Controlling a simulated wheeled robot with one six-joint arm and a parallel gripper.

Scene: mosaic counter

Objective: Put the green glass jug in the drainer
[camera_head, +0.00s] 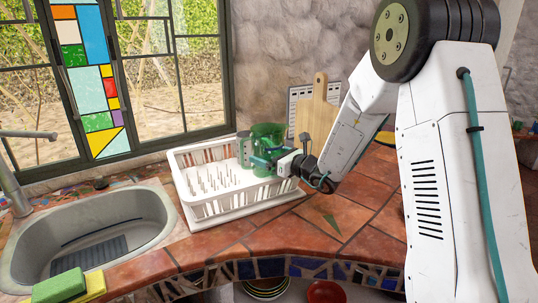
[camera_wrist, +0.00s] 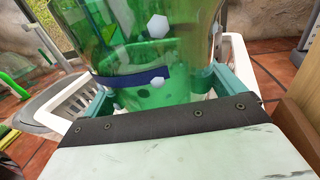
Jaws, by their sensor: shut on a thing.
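The green glass jug (camera_head: 268,132) is upright at the right end of the white drainer (camera_head: 240,208). In the wrist view the jug (camera_wrist: 150,50) fills the upper middle, with a blue band across it. My gripper (camera_head: 262,162) reaches in from the right and is shut on the jug. In the wrist view its teal fingers (camera_wrist: 155,90) sit on both sides of the jug. The jug's base is hidden behind the drainer's side and my gripper, so I cannot tell whether it touches the drainer floor.
A sink (camera_head: 95,235) is at the left, with a green sponge (camera_head: 60,287) and a yellow cloth at its front edge. A wooden board (camera_head: 318,112) leans on the wall behind my arm. The tiled counter (camera_head: 300,228) in front of the drainer is clear.

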